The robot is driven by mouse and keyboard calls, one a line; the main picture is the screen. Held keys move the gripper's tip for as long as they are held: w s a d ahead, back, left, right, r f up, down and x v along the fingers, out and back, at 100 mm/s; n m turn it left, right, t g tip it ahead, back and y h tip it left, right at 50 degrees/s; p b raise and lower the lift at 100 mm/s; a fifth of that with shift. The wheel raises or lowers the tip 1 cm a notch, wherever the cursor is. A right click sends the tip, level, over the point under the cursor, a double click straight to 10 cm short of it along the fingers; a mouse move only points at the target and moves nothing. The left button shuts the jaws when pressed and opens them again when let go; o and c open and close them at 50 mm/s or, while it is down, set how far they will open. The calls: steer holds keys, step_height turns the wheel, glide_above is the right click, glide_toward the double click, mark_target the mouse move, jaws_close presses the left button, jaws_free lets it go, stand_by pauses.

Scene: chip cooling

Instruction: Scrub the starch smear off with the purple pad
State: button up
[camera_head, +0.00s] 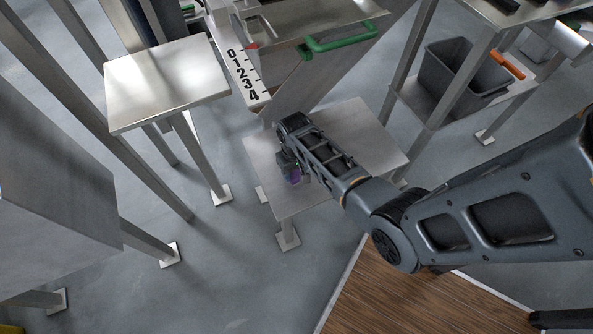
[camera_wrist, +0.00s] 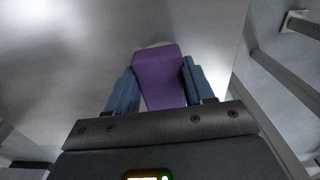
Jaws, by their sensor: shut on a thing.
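My gripper (camera_head: 289,166) is shut on the purple pad (camera_wrist: 160,78), which sits between its two blue-grey fingers in the wrist view. In the head view only a little of the purple pad (camera_head: 295,176) shows beside the gripper, over the left part of a low steel table (camera_head: 375,135). I cannot tell whether the pad touches the tabletop. A thin pale edge shows just beyond the pad's far end in the wrist view; I cannot tell whether it is the starch smear or part of the pad. No smear shows clearly elsewhere; my arm hides part of the tabletop.
A steel chute with a 0-to-4 scale (camera_head: 246,76) and a green handle (camera_head: 338,38) stands behind the low table. Another steel table (camera_head: 168,82) is at left. A grey bin (camera_head: 460,80) with an orange handle sits on a shelf at right. Floor is open at lower left.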

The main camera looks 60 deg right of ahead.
mark_target(295, 172)
steer(key=shift+a+r+p, duration=0.1)
steer(key=shift+r+p, duration=2.3)
steer(key=shift+r, duration=0.5)
steer(key=shift+f, duration=0.1)
